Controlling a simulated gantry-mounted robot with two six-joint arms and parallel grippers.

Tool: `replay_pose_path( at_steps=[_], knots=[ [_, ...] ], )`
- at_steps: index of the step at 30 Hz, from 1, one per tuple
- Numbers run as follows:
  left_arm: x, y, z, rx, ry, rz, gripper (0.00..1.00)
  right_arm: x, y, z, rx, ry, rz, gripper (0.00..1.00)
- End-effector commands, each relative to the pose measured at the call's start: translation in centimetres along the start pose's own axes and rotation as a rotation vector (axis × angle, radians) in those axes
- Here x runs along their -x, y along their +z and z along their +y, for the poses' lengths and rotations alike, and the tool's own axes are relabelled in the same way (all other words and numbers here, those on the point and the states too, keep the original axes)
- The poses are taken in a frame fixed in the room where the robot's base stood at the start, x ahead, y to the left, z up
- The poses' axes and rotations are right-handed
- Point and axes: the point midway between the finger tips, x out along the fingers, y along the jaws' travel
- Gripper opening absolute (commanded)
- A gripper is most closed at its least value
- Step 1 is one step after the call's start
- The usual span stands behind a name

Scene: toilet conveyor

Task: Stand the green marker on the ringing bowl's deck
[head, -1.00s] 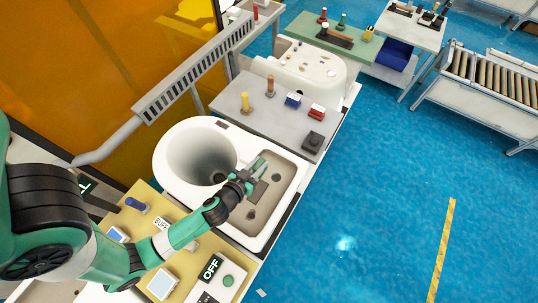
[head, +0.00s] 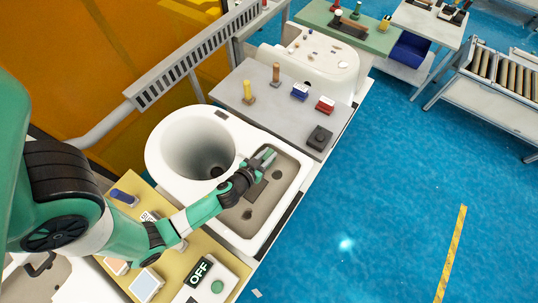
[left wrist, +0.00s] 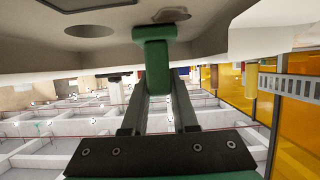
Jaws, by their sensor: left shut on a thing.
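My left gripper (head: 268,158) is over the recessed grey deck (head: 284,172) of the white bowl unit (head: 160,165), to the right of the round bowl opening. In the left wrist view, its two fingers (left wrist: 158,90) are shut on the green marker (left wrist: 154,65). The marker's wider end is close against the pale deck surface (left wrist: 240,35); I cannot tell if it touches. In the head view the marker is hard to tell from the gripper. My right gripper is not in view.
A grey slab behind holds a yellow peg (head: 248,92), a wooden peg (head: 276,74), a blue block (head: 300,91), a red block (head: 325,104) and a black block (head: 319,137). A yellow panel with an OFF sign (head: 199,271) lies in front. Blue floor is clear at right.

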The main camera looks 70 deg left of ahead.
Motion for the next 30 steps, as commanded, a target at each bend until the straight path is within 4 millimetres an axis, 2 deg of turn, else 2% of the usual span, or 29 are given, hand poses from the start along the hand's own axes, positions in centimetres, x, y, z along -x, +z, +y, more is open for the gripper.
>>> replay_pose_path(
  at_steps=[5,6,11,23,26,30],
  knots=[
    [-0.1,0.3,0.0,0.000,0.001,0.001,0.00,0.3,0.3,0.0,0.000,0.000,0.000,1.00],
    [-0.1,0.3,0.0,0.000,0.000,0.001,0.29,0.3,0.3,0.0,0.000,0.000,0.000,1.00],
    [-0.1,0.2,0.0,0.000,0.000,0.000,0.57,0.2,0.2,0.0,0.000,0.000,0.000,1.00],
    [0.4,-0.1,0.1,-0.001,0.002,0.000,0.57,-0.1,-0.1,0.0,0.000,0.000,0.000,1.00],
    [2.2,0.1,0.1,-0.001,0.003,-0.001,0.57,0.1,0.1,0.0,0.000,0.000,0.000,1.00],
    [5.8,0.3,0.1,-0.004,0.007,-0.001,0.57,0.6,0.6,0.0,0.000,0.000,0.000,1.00]
  ],
)
